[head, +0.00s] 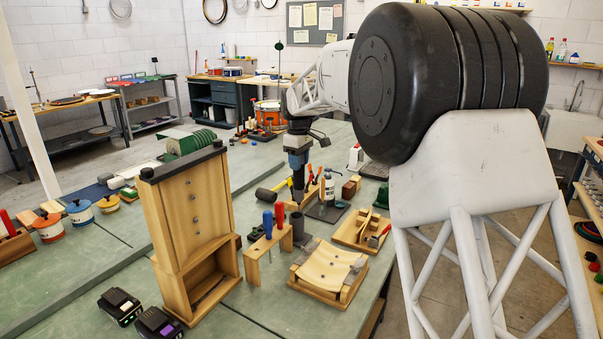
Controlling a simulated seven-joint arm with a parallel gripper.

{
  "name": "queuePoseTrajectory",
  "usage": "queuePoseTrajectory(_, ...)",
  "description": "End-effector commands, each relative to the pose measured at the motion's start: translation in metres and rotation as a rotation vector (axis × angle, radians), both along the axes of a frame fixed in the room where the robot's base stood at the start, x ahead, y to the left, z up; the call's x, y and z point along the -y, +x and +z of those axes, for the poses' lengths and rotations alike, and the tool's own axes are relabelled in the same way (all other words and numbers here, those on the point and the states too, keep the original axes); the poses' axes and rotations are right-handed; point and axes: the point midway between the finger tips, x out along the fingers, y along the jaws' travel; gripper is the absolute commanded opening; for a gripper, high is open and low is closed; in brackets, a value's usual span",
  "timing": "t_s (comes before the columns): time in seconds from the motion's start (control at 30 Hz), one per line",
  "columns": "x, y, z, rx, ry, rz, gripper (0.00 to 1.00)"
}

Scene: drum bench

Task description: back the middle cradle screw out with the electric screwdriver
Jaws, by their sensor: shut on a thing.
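My gripper (298,172) points down over the bench near the middle of the head view. It is shut on a dark, slim upright tool (298,188), probably the electric screwdriver; its lower end is hard to make out against the clutter. A pale wooden cradle (328,268) with a curved top lies in front of it and to the right, apart from the tool. Its screws are too small to tell. An upright wooden panel (175,215) at the left carries several dark screw heads in a column.
A wooden rack (268,245) with red and blue handled screwdrivers stands between panel and cradle. A second wooden block (362,230), a bottle (329,188) and a mallet (270,194) crowd the bench. Two battery packs (120,305) (158,324) lie in front. Bare bench (70,285) shows at left.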

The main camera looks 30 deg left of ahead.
Motion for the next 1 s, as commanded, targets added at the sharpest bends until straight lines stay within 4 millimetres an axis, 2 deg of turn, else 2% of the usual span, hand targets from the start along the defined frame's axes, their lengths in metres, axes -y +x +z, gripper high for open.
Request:
queuePoseTrajectory(0.27, 0.049, -0.021, 0.001, 0.000, 0.000, -0.001, 0.00)
queuePoseTrajectory(0.6, 0.127, -0.064, -0.008, -0.001, -0.001, -0.001, 0.00)
queuePoseTrajectory(0.7, 0.144, -0.075, -0.010, 0.000, 0.000, -0.001, 0.00)
queuePoseTrajectory(0.83, 0.161, -0.086, -0.014, -0.001, -0.001, 0.000, 0.00)
queuePoseTrajectory(1.0, 0.171, -0.092, -0.016, 0.000, 0.000, 0.001, 0.00)
